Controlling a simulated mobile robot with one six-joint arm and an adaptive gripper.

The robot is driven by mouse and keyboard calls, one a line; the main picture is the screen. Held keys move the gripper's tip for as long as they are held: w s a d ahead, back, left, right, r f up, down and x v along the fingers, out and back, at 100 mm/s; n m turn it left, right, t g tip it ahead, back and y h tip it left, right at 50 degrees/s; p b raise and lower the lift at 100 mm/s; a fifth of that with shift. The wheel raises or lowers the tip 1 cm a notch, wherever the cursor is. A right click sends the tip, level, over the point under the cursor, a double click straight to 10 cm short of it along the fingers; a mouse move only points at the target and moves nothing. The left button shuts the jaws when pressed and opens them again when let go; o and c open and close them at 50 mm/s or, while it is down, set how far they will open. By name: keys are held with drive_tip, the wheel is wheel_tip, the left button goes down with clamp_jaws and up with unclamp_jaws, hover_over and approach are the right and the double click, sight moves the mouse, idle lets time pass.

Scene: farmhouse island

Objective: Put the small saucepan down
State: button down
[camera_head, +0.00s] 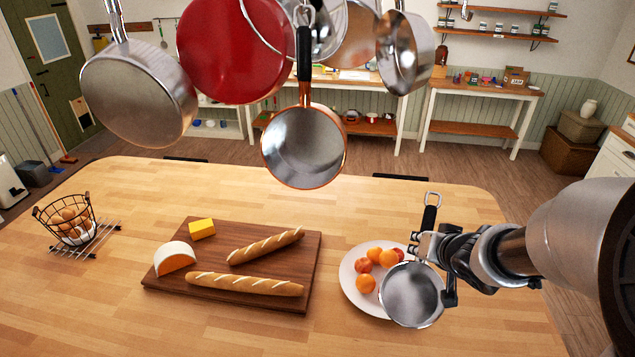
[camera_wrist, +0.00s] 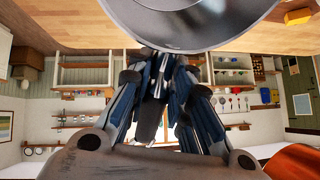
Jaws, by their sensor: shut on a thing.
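The small saucepan (camera_head: 411,296) is a silver metal pan with a black handle (camera_head: 430,216) ending in a wire loop. My gripper (camera_head: 426,244) is shut on its handle, at the right of the head view. The pan hangs below the gripper with its open mouth toward the head camera. It overlaps the right side of a white fruit plate (camera_head: 352,292) in the picture; I cannot tell whether it touches the plate or the island top. In the wrist view the saucepan (camera_wrist: 190,18) fills the top middle, and my gripper's fingers (camera_wrist: 162,70) reach toward it.
The wooden island top (camera_head: 500,325) has free room at front right and back middle. The plate holds oranges and other fruit. A cutting board (camera_head: 305,262) carries bread and cheese. A wire egg basket (camera_head: 68,220) stands far left. Several pans, one copper-rimmed (camera_head: 304,146), hang above the island.

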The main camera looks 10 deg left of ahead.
sight(411, 294)
drive_tip(key=s+f+g, duration=0.1)
drive_tip(key=f, duration=0.3)
drive_tip(key=f+m+g, duration=0.1)
drive_tip(key=f, duration=0.4)
drive_tip(key=s+f+g, duration=0.1)
drive_tip(key=f, duration=0.4)
drive_tip(key=shift+s+a+m+b, duration=0.1)
drive_tip(key=shift+s+m+b, duration=0.25)
drive_tip(key=shift+m+b, duration=0.05)
drive_tip(key=s+f+b, duration=0.1)
drive_tip(key=f+b, duration=0.4)
drive_tip(key=f, duration=0.4)
drive_tip(key=s+f+g+b, duration=0.1)
drive_tip(key=f+b, duration=0.4)
drive_tip(key=f, duration=0.5)
drive_tip(key=s+f+m+g+b, duration=0.1)
drive_tip(key=f+b, duration=0.4)
drive_tip(key=f, duration=0.5)
drive_tip(key=shift+s+a+y, duration=0.15)
drive_tip(key=shift+s+y, duration=0.15)
drive_tip(key=shift+s, duration=0.2)
drive_tip(key=shift+r, duration=0.1)
drive_tip(key=c, duration=1.4)
unclamp_jaws()
